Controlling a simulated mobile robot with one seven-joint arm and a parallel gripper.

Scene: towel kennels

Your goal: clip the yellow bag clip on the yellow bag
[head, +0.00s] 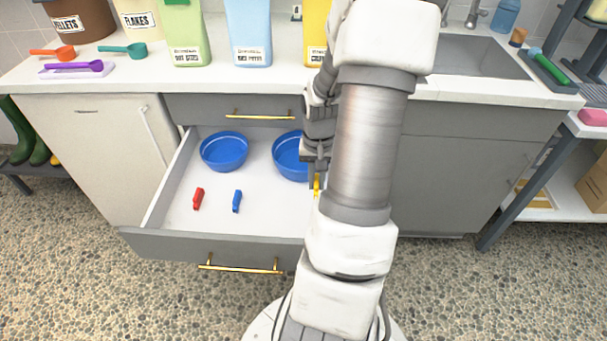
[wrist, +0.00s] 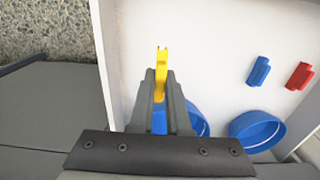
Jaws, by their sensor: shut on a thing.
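The yellow bag clip (wrist: 161,62) is between the fingers of my gripper (wrist: 160,85) in the wrist view, its end sticking out past the fingertips. In the head view the yellow clip (head: 317,182) shows as a small piece below my gripper (head: 317,172), over the right part of the open drawer. My gripper is shut on it. The yellow bag (head: 316,35) stands on the counter at the back, partly hidden behind my arm. It is to the right of a light blue bag (head: 249,32) and a green bag (head: 186,35).
The open drawer (head: 170,215) holds a red clip (head: 198,198), a blue clip (head: 237,201) and two blue bowls (head: 224,151). Scoops (head: 75,66) lie on the counter at left, near bins. A sink (head: 480,58) is at right. The counter's front edge lies above the drawer.

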